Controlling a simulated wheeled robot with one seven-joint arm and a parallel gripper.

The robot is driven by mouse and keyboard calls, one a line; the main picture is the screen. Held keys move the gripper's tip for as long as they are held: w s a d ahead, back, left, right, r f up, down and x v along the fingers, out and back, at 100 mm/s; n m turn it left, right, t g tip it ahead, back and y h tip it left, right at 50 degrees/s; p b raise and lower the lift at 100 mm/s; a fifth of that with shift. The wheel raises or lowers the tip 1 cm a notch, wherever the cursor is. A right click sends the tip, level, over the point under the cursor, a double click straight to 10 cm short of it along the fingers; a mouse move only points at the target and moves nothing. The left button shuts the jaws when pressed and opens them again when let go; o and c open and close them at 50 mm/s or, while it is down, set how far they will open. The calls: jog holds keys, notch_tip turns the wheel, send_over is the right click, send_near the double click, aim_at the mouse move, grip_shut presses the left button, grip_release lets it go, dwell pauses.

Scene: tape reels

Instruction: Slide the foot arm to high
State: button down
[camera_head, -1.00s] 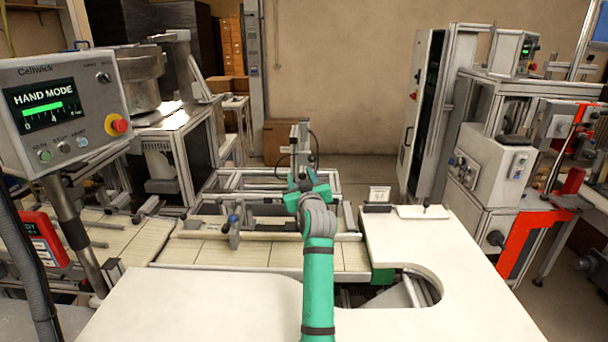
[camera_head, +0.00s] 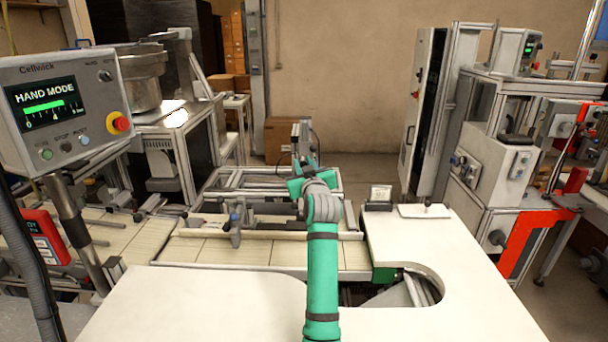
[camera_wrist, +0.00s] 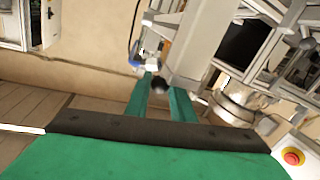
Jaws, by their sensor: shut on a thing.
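My gripper (camera_wrist: 160,93) shows as two green fingers in the wrist view. They are closed around a small dark knob (camera_wrist: 158,84) at the foot of a light grey bar (camera_wrist: 196,45). In the head view my gripper (camera_head: 304,176) is at the grey upright unit (camera_head: 300,136) at the far side of the conveyor frame. My own wrist hides the grasp there. I take the grey bar with the knob for the foot arm, but no label or high mark is readable.
A white worktop (camera_head: 430,260) with a rounded cut-out lies in front. A panel reading HAND MODE (camera_head: 62,110) stands at the left. A rail (camera_head: 270,235) and a small clamp post (camera_head: 236,222) are left of my arm. A red-framed machine (camera_head: 520,238) stands at the right.

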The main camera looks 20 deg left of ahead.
jog(key=shift+d+r, duration=0.2)
jog(key=shift+r, duration=0.15)
jog(key=c, duration=1.5)
grip_release()
jog(key=shift+c, duration=0.2)
jog(key=shift+a+f, duration=0.1)
jog(key=v, duration=1.1)
jog(key=shift+w, duration=0.15)
